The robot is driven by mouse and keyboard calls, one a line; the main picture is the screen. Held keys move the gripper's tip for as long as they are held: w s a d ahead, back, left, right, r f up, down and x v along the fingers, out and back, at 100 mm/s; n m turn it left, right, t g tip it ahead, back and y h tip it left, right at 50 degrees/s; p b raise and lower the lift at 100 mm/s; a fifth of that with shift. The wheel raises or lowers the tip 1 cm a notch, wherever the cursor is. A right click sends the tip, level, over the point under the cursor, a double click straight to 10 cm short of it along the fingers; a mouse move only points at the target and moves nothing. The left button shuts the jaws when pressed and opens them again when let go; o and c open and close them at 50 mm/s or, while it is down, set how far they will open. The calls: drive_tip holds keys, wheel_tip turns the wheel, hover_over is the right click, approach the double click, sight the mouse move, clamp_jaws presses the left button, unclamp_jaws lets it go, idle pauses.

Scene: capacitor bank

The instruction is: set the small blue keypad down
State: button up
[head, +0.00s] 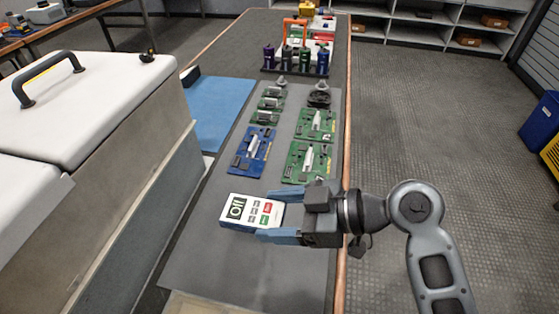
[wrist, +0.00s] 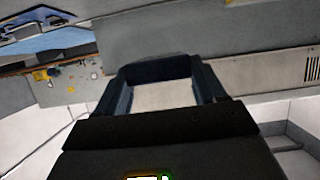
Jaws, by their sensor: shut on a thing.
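The small keypad (head: 250,211) has a white face with a dark display reading "Off", grey and red buttons and a bluish lower edge. My gripper (head: 268,216) comes from the right and is shut on it, one finger along each side. It appears held face up over the near part of the grey mat (head: 200,262); whether it touches the mat is hard to tell. In the wrist view, my gripper's two dark fingers (wrist: 162,88) flank a pale flat surface, probably the keypad.
Green boards (head: 308,161) and a blue board (head: 251,150) lie on the mat beyond the keypad. A rack of coloured padlocks (head: 296,62) stands farther back. A white-topped cabinet (head: 110,85) rises at left. The near mat looks clear.

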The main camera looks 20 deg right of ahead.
drive_tip(key=shift+a+f, duration=0.1)
drive_tip(key=shift+f, duration=0.35)
drive_tip(key=w+d+f, duration=0.1)
drive_tip(key=d+f, duration=0.1)
drive_tip(key=d, duration=0.1)
drive_tip(key=w+d+f, duration=0.2)
drive_tip(key=d, duration=0.1)
drive_tip(key=w+d+f, duration=0.2)
drive_tip(key=d, duration=0.1)
drive_tip(key=shift+w+d+f, duration=0.25)
drive_tip(key=shift+d+f, duration=0.05)
drive_tip(key=shift+d, duration=0.05)
drive_tip(key=shift+d+f, duration=0.1)
drive_tip(key=shift+f, duration=2)
drive_tip(key=shift+f, duration=0.1)
drive_tip(key=o, duration=1.1)
